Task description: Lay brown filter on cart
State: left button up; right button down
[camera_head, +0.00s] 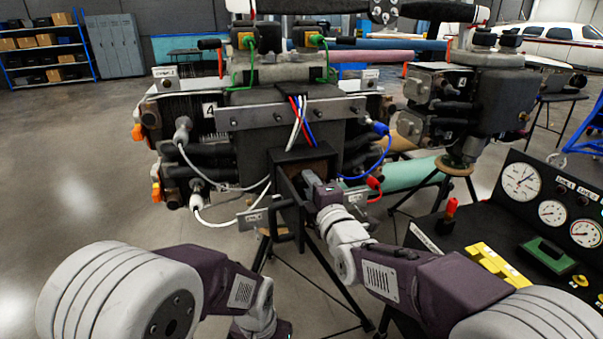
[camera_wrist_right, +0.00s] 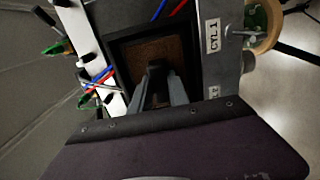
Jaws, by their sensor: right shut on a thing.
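The brown filter (camera_wrist_right: 147,58) sits inside a square black housing on the turbine stand. In the head view a little of its brown face (camera_head: 317,166) shows in the open housing (camera_head: 290,157). My right gripper (camera_head: 309,179) reaches into the housing. In the right wrist view its fingers (camera_wrist_right: 157,75) are shut on a dark part at the filter's face, and the fingers hide that spot. The black cart (camera_head: 470,225) with gauges stands at the right. My left gripper (camera_head: 266,331) is at the bottom edge, its fingers out of frame.
The housing's door (camera_head: 286,196) hangs open beside my right gripper. White, blue and red cables (camera_head: 301,118) run close above it. A yellow object (camera_head: 498,264) and a green object (camera_head: 547,254) lie on the cart. A second turbine stand (camera_head: 459,178) is behind.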

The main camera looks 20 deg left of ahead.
jog(key=shift+w+a+r+p, duration=0.15)
jog(key=shift+w+a+p, duration=0.1)
jog(key=shift+p, duration=0.15)
jog(key=shift+p+x, duration=0.5)
jog(key=shift+x, duration=0.45)
jog(key=shift+w, duration=0.1)
jog(key=shift+d, duration=0.1)
